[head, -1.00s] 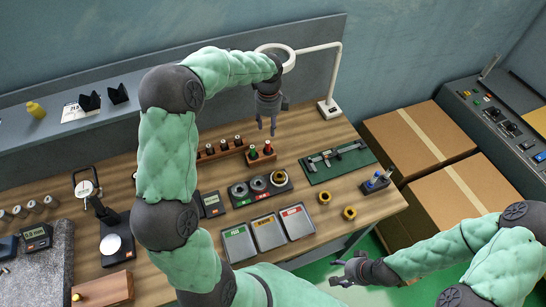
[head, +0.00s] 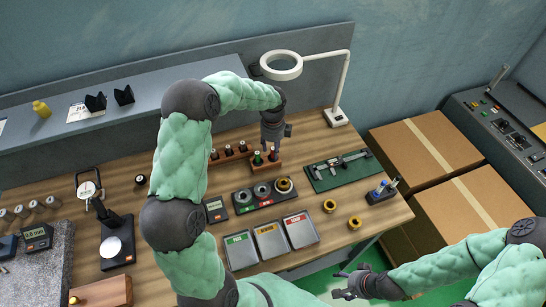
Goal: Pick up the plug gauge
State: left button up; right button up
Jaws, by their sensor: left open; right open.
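A small wooden block (head: 268,169) holds two upright pieces, one with a green top (head: 257,158) and one with a red top (head: 273,154); these look like the plug gauge. My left gripper (head: 268,149) is open, pointing down right over this block, with its fingertips close to the tops. Whether the fingers straddle or touch a piece I cannot tell. A wooden rack (head: 231,157) with several dark-topped pins stands just left and behind, partly hidden by my arm. My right gripper (head: 342,284) is open and empty, off the front edge of the bench at lower right.
A tray of rings (head: 243,210) and three labelled bins (head: 240,254) lie in front. A green mat (head: 320,184) with a caliper is to the right, with a ring-light lamp (head: 338,117) behind it. Two brass rings (head: 354,222) and a pen holder (head: 381,198) stand farther right.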

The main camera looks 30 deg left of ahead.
pick_arm(q)
jog(key=shift+f, duration=0.75)
grip_shut()
jog(key=shift+r, duration=0.15)
